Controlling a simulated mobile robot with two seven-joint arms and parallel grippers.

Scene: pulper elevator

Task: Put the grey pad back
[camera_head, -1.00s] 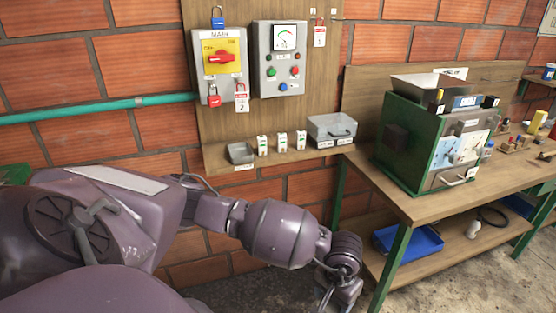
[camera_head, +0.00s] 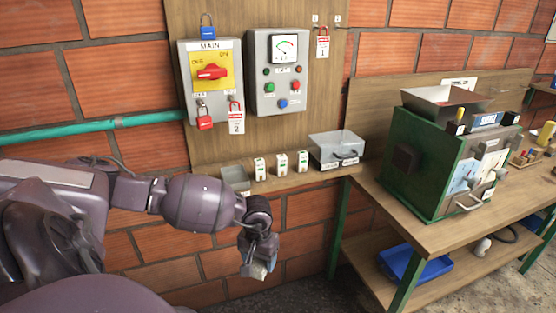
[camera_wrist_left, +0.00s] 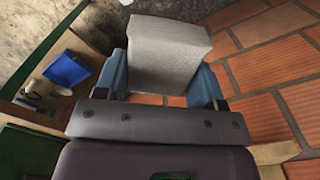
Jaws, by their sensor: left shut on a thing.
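The grey pad (camera_wrist_left: 165,50) is a light grey block held between the blue fingers of my left gripper (camera_wrist_left: 165,82) in the left wrist view. In the head view my left gripper (camera_head: 258,268) hangs low, in front of the brick wall and below the wooden shelf. The pad (camera_head: 258,271) shows there only as a small pale patch at the fingertips. The gripper is left of the workbench and apart from it. My right gripper is not in view.
The shelf holds a small grey tray (camera_head: 236,188), several white-green blocks (camera_head: 281,164) and a lidded box (camera_head: 337,148). Above are the MAIN switch box (camera_head: 211,80) and the meter panel (camera_head: 284,75). The green machine (camera_head: 433,165) stands on the bench; a blue bin (camera_head: 414,266) sits below.

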